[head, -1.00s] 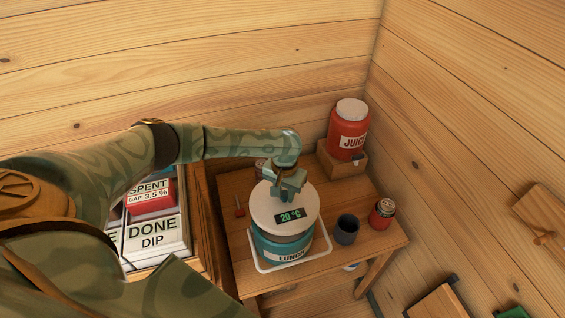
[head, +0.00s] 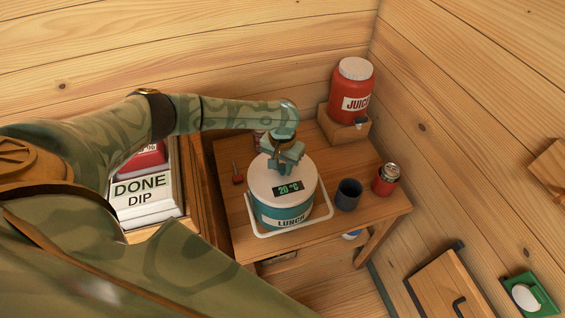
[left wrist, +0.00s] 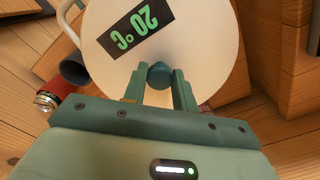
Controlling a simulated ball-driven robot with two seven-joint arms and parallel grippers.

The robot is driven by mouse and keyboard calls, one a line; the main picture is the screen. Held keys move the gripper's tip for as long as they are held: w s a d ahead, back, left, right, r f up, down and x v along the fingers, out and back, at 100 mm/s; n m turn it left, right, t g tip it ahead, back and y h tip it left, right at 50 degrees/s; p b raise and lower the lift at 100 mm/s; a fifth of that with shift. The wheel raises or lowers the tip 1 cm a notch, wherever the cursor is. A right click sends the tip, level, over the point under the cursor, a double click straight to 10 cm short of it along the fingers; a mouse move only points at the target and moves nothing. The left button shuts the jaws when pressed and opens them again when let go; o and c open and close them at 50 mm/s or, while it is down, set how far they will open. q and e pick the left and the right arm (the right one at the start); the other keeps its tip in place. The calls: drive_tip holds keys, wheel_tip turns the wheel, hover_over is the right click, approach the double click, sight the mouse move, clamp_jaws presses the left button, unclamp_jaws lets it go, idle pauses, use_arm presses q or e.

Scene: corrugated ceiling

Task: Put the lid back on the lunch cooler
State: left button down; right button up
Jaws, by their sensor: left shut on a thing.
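The lunch cooler (head: 263,214) is a teal tub with a LUNCH label, standing on the small wooden table in the head view. Its round cream lid (head: 264,182), with a dark 20 °C display, lies level over the tub's top, with no clear gap showing at the front. The lid also fills the top of the left wrist view (left wrist: 205,45). My left gripper (head: 284,167) is above the lid and shut on its teal knob (left wrist: 160,74). The far side of the rim is hidden. My right gripper is not in view.
A white handle (head: 325,213) loops low around the cooler's front. The red juice dispenser (head: 351,90) stands behind on a wooden block.

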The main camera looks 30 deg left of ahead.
use_arm(q)
drive_tip(key=shift+f, duration=0.15)
idle(0.5)
drive_tip(key=shift+p, duration=0.45)
drive_tip(key=shift+p, duration=0.6)
idle(0.4)
drive_tip(key=shift+f+p, duration=0.1)
drive_tip(key=shift+p, duration=0.2)
idle(0.9)
drive_tip(key=shift+p, duration=0.4)
idle(0.5)
drive_tip(key=c, duration=0.6)
unclamp_jaws()
drive_tip(key=shift+o, duration=0.2)
